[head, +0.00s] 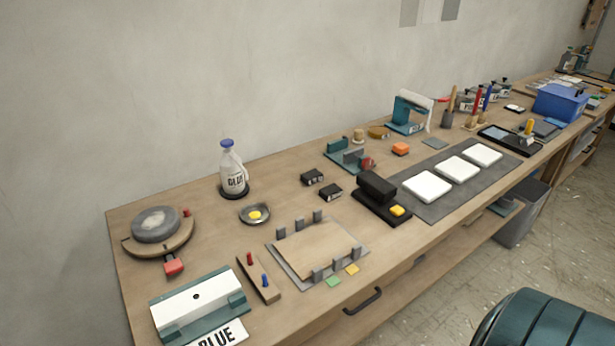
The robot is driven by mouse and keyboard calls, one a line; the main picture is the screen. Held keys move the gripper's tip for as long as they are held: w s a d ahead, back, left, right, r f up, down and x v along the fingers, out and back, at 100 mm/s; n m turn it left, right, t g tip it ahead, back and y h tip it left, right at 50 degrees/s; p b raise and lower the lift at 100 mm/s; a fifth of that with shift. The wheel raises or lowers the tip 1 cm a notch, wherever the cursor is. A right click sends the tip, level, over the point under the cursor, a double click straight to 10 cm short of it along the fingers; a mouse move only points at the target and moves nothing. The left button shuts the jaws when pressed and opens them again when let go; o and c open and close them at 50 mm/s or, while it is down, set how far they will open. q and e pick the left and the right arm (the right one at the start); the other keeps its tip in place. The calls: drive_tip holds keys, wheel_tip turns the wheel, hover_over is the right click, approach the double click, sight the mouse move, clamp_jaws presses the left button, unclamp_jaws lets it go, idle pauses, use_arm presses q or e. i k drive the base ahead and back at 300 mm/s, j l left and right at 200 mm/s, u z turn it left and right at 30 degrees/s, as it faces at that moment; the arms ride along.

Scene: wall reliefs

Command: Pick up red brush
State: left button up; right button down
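A thin upright item with a red handle (477,101) stands beside a blue-handled one (487,97) in a small wooden holder (474,124) toward the far part of the workbench. It may be the red brush, but it is too small to make out bristles. A short red peg (250,258) stands next to a blue peg (265,280) on a wooden strip at the near left; I cannot tell whether these are brushes. Neither of my grippers is in view.
The long wooden workbench (200,218) runs along a grey wall. On it are a glue bottle (233,170), a clamp plate (318,248), a black press (380,197), white tiles (427,186) on a grey mat, and a blue bin (560,102).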

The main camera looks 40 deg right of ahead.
sight(478, 96)
drive_tip(key=z, duration=2.15)
